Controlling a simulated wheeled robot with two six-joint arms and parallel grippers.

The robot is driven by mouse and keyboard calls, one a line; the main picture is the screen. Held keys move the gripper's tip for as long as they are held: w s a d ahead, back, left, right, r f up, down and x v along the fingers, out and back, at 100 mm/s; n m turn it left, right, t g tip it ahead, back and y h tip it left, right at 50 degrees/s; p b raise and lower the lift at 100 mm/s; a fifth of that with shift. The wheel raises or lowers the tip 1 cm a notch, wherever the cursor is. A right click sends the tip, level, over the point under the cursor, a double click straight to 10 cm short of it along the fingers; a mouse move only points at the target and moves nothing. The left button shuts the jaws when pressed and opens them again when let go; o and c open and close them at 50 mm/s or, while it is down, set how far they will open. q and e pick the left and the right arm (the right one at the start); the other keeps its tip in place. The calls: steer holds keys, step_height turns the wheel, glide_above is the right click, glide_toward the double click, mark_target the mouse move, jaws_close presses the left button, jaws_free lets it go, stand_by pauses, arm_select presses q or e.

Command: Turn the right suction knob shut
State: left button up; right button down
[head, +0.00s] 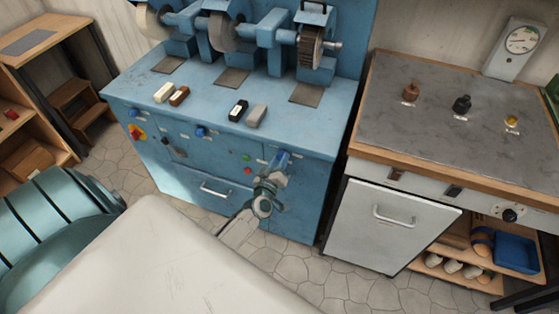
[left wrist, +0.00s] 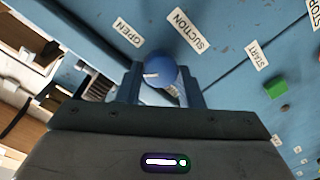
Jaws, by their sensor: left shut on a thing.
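The right suction knob (left wrist: 158,70) is a round blue knob with a white pointer mark on the front of the blue machine cabinet (head: 210,170). In the left wrist view its mark points left, roughly towards the OPEN label (left wrist: 128,32); the SUCTION label (left wrist: 185,31) is above it. My left gripper (head: 283,160) is at the right part of the cabinet front, its fingers on either side of the knob. It is shut on the knob, which it largely hides in the head view. It also shows in the left wrist view (left wrist: 163,88). My right gripper is not in view.
Two other blue knobs, the left one (head: 134,112) and the middle one (head: 201,131), are on the same front. A drawer handle (head: 215,189) is below. A white cabinet (head: 385,225) stands to the right.

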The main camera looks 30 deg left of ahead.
arm_select(q)
steer(key=n, duration=0.2)
steer(key=shift+n, duration=0.4)
steer(key=n, duration=0.3)
steer(key=shift+a+f+b, duration=0.1)
steer(key=shift+b, duration=0.3)
steer(key=shift+n, duration=0.9)
steer(key=o, duration=1)
